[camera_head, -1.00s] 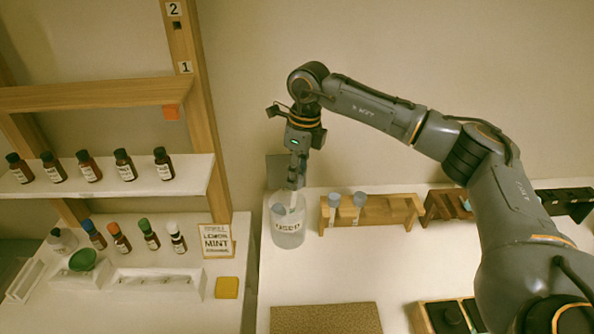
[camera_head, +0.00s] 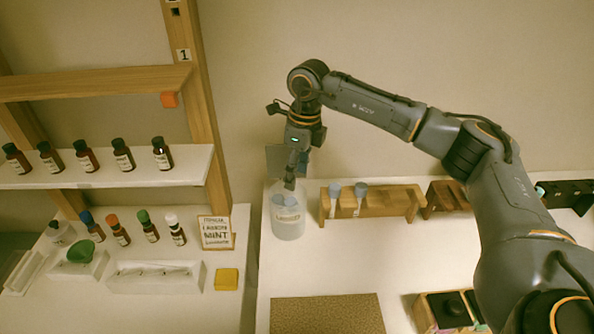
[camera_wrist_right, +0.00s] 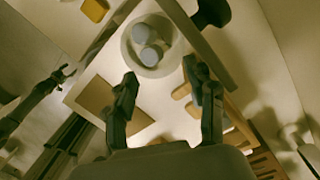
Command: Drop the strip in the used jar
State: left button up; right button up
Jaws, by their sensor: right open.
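The used jar (camera_head: 288,224) is a clear, labelled jar at the left end of the right-hand table. Two strips with round blue-grey heads, one at the left (camera_head: 278,200) and one at the right (camera_head: 291,201), are inside it. My right gripper (camera_head: 290,184) points down just above the jar's mouth. In the right wrist view, its fingers (camera_wrist_right: 160,76) are apart with nothing between them, and the jar (camera_wrist_right: 128,50) shows beyond. A dark arm end (camera_wrist_right: 62,74), seemingly my left gripper, is small at that view's left; its jaw state is unclear.
A wooden rack (camera_head: 390,204) with two blue-headed strips stands right of the jar. A brown mat (camera_head: 328,314) lies in front. Table between mat and rack is clear.

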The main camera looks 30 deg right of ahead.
notch_tip(320, 180, up, 12)
jog(key=d, duration=0.1)
jog(key=shift+s, duration=0.3)
jog(key=shift+f, duration=0.15)
dwell(0.5)
